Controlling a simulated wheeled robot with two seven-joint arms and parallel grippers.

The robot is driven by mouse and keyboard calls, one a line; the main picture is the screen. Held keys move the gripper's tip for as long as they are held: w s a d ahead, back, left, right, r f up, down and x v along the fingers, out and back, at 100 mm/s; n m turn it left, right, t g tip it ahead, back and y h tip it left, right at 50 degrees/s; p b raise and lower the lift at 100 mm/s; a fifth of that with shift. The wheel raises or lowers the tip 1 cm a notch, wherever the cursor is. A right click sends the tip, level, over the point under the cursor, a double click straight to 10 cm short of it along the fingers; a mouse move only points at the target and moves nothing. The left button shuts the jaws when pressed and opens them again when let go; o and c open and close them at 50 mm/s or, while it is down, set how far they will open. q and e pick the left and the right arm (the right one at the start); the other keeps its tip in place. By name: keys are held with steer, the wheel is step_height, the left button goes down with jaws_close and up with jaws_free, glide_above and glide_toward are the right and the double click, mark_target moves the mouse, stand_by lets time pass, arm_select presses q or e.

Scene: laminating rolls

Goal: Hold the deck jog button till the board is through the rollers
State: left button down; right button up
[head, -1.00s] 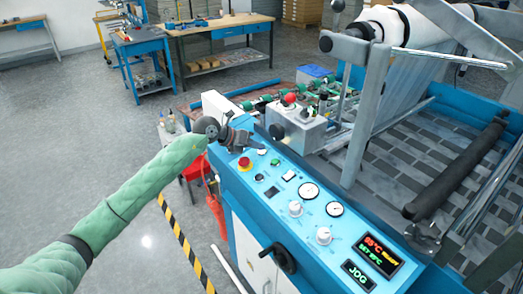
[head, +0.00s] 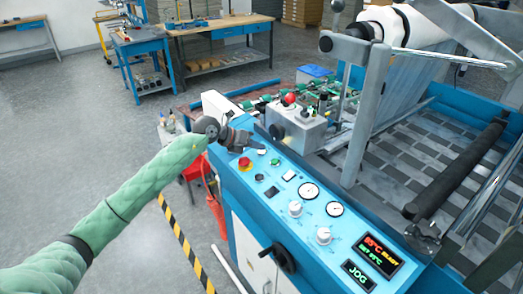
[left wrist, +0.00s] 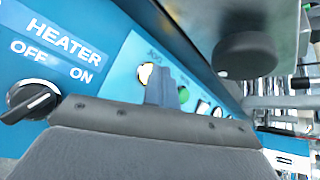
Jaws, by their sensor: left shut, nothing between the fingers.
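My left gripper (head: 247,144) is over the far left end of the blue control panel (head: 277,190), fingers shut and empty. In the left wrist view the shut fingers (left wrist: 160,86) reach the panel beside a pale round button (left wrist: 146,74), under a small blurred label that seems to read JOG. The fingers partly cover this button, and I cannot tell whether they press it. A green button (left wrist: 184,94) is just right of them. A JOG sign (head: 356,275) shows lit at the panel's near end. I cannot make out the board. My right gripper is not in view.
A red mushroom button (head: 244,163), gauges (head: 308,191) and knobs (head: 295,209) crowd the panel. The heater knob (left wrist: 35,98) is at left in the wrist view. A grey box (head: 296,128) with a red knob stands behind the gripper. The dark roller (head: 458,172) crosses the patterned deck at right.

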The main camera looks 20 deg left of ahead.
arm_select(q)
steer(key=shift+r, duration=0.1)
stand_by(0.4)
steer(key=shift+s+a+r+p, duration=0.15)
steer(key=shift+r+p, duration=0.2)
steer(key=shift+r, duration=0.35)
steer(key=shift+r, duration=0.1)
steer(key=r, duration=0.1)
steer(key=r+p, duration=0.1)
steer(key=r, duration=0.1)
steer(key=s+r+p, duration=0.1)
steer(key=shift+a+r, duration=0.3)
steer(key=shift+r, duration=0.05)
stand_by(0.4)
